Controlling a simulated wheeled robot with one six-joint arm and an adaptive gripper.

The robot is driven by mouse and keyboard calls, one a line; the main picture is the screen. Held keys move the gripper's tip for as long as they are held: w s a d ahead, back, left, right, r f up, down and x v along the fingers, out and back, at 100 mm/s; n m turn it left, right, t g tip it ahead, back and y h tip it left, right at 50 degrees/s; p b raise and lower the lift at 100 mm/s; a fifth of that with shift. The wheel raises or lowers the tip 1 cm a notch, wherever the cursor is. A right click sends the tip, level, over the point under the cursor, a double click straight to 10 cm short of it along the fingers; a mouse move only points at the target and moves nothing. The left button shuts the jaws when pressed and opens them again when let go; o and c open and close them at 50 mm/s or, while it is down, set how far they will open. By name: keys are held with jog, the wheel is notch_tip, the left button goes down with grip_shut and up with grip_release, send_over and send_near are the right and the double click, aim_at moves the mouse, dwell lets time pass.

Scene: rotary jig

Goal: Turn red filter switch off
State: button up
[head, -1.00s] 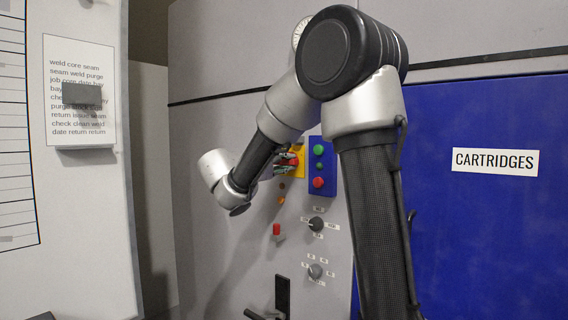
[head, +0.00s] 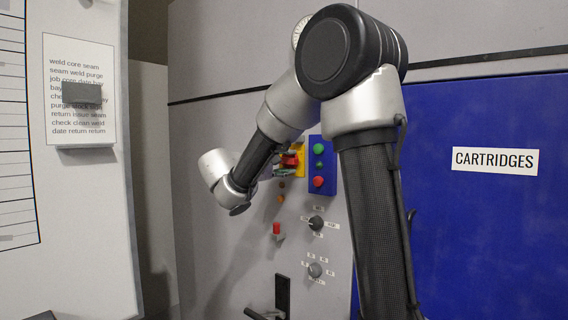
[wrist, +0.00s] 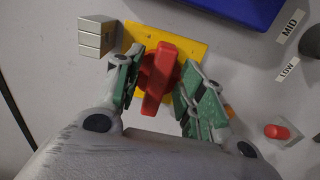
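The red switch handle (wrist: 157,82) is a bar on a round base, mounted on a yellow plate (wrist: 190,42). In the wrist view the bar stands near upright, tilted slightly. In the head view the red handle (head: 290,159) shows small beside the yellow plate (head: 300,152), partly hidden by my gripper. My gripper (wrist: 159,68) has its green-grey fingers on either side of the handle, close to the plate. The fingers stand apart, and I see no clear grip on the bar. My gripper also shows in the head view (head: 284,168).
A blue box (head: 321,164) with green and red buttons is right of the plate. Below are orange lamps (head: 281,199), a red toggle (head: 277,229), a black dial (head: 316,223) and a grey dial (head: 315,270). A pale block (wrist: 96,37) stands beside the plate in the wrist view.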

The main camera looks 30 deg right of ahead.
jog(key=v, duration=1.2)
jog(key=s+d+f+n+g+y, duration=0.1)
jog(key=s+d+f+g+y, duration=0.15)
jog(key=s+f+y, duration=0.55)
jog(key=s+d+f+n+g+y, duration=0.1)
jog(key=s+f+g+y, duration=0.2)
jog(key=s+f, duration=0.6)
jog(key=s+m+t+y, duration=0.3)
jog(key=s+m+y, duration=0.2)
jog(key=s, duration=0.4)
jog(key=shift+f+m+t+y, duration=0.35)
jog(key=shift+m+y, duration=0.05)
jog(key=shift+y, duration=0.1)
